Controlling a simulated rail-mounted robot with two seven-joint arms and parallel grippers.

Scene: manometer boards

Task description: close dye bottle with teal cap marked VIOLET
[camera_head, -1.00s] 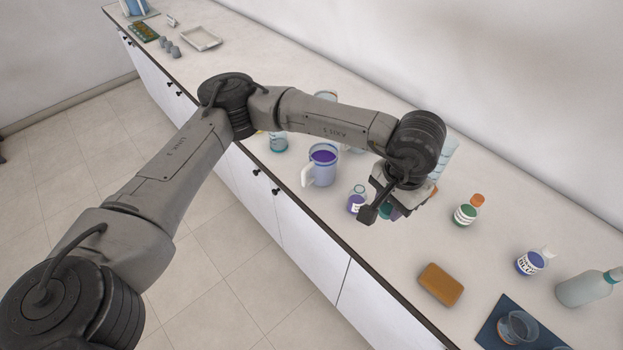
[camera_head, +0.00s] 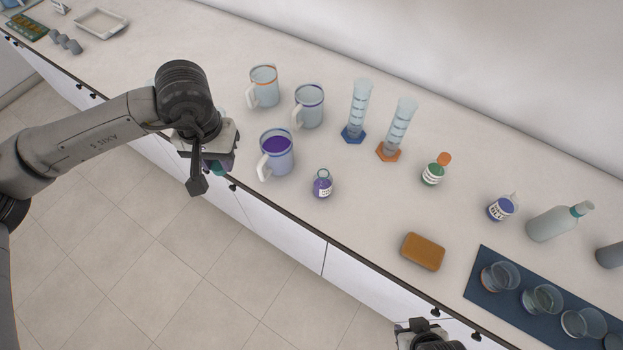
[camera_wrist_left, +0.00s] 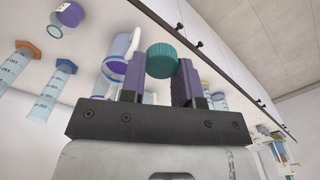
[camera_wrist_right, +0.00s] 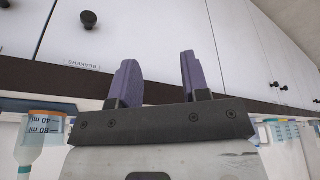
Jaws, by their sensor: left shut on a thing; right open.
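The VIOLET dye bottle (camera_head: 322,187) stands upright and open on the counter near its front edge, with violet dye and a white label. My left gripper (camera_wrist_left: 161,78) is shut on the teal cap (camera_wrist_left: 162,60), which shows clearly between its fingers in the left wrist view. In the head view that gripper is well left of the bottle, near the counter's front edge, and mostly hides the cap. My right gripper (camera_wrist_right: 158,78) is open and empty by the cabinet fronts; its wrist just shows at the bottom of the head view.
A jug of violet liquid (camera_head: 276,156) stands between the bottle and my left gripper. Two more jugs and two cylinders (camera_head: 357,110) are behind. A green bottle (camera_head: 433,172), a blue bottle (camera_head: 500,208), an orange-brown block (camera_head: 423,251) and beakers on a dark mat (camera_head: 474,291) are to the right.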

